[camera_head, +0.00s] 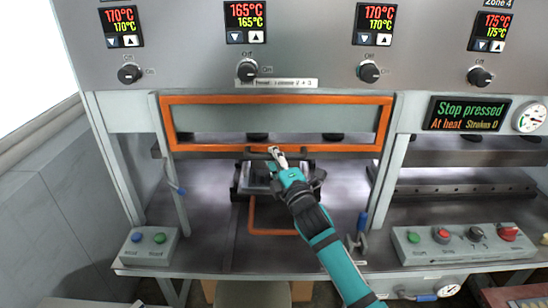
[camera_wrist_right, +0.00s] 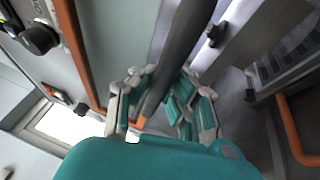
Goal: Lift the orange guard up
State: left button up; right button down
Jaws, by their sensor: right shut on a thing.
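The orange guard (camera_head: 166,126) is an orange rectangular frame around a see-through pane, on the front of the press below the control panel. Its lower orange bar runs across above the press bed. The fingers hide part of the handle. My left gripper is not in view.
Behind and below the guard is a dark press tool, partly hidden by my right arm. Button boxes sit at the left (camera_head: 149,246) and right (camera_head: 455,245). A display (camera_head: 468,113) reads "Stop pressed".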

jog(key=c, duration=1.9)
grip_release()
jog(key=shift+s+a, duration=0.1)
jog(key=o, duration=0.7)
jog(key=shift+s+r, duration=0.2)
jog(key=shift+s, duration=0.15)
jog(key=shift+c, duration=0.2)
jog(key=shift+w+f, duration=0.15)
jog(key=shift+w, duration=0.05)
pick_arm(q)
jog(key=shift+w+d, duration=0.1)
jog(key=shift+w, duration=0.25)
pick_arm(e)
jog(key=v, duration=1.2)
